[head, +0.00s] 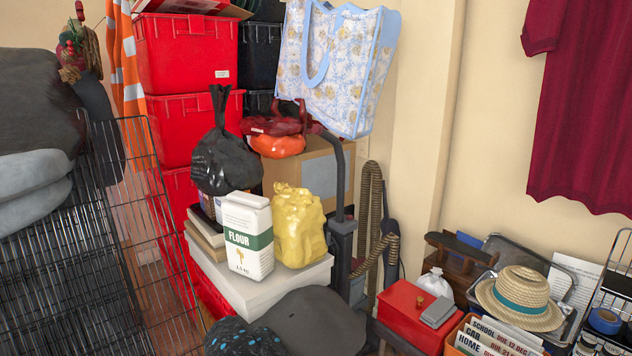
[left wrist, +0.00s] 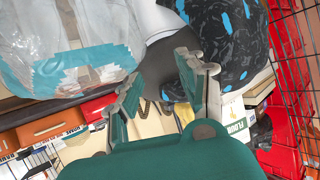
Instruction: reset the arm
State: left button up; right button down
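My left gripper (left wrist: 158,88) shows in the left wrist view with its two green-padded fingers spread apart. It is open, and nothing is held between the fingers. A grey rounded item (left wrist: 163,62) shows beyond the gap; its distance is hard to judge. Neither gripper shows in the head view, and my right gripper is in no view.
Stacked red totes (head: 186,55) stand at the left beside a black wire rack (head: 115,200). A flour bag (head: 247,236) and yellow bag (head: 299,226) sit on a white lid. A blue-spotted black item (left wrist: 228,45) and clear-and-teal packaging (left wrist: 85,72) crowd the gripper's view.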

pick_arm(q)
jog(key=s+a+f+g+y+p, duration=0.1)
jog(key=s+a+f+g+p, duration=0.2)
jog(key=s, duration=1.2)
jog(key=s+a+f+g+y+p, duration=0.1)
jog(key=s+a+f+g+p, duration=0.2)
jog(key=s, duration=1.2)
jog(key=s+a+f+g+p, duration=0.3)
jog(key=s+g+p, duration=0.3)
jog(key=s, duration=0.9)
jog(key=shift+a+f+n+y+p, duration=0.2)
jog(key=shift+f+n+y+p, duration=0.15)
jog(key=shift+f+p, duration=0.65)
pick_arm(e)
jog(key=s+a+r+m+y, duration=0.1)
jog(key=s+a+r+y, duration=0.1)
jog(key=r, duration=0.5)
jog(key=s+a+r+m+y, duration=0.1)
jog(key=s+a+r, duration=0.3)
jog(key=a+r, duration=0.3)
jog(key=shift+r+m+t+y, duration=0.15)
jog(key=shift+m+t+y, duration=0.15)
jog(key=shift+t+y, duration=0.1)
pick_arm(q)
jog(key=shift+r, duration=0.25)
